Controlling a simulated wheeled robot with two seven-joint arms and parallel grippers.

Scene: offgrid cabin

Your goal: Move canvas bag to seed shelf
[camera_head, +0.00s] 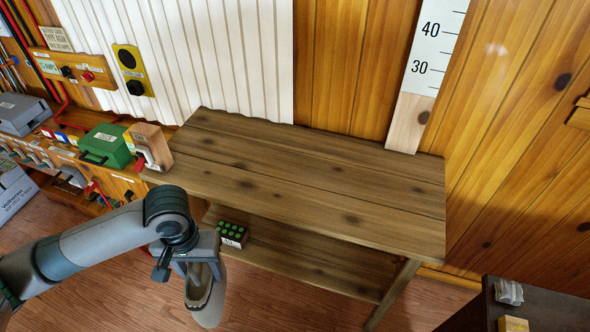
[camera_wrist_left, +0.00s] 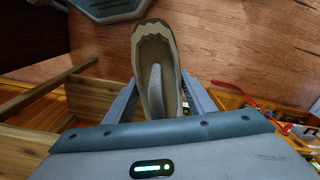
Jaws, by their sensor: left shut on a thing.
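My left gripper (camera_head: 200,268) is shut on the canvas bag (camera_head: 211,310), a greyish-beige bag with an open top. The bag hangs from the jaws in front of the wooden seed shelf (camera_head: 330,170), near its left end and apart from the top board. In the left wrist view the bag (camera_wrist_left: 148,50) sits between the two fingers, its beige rim and hollow inside showing. The seed shelf has a bare upper board and a lower board (camera_head: 310,265). My right gripper is not in view.
A small dark box with green dots (camera_head: 232,234) sits on the lower board. A dark cabinet (camera_head: 545,308) stands at lower right. The upper board is mostly clear.

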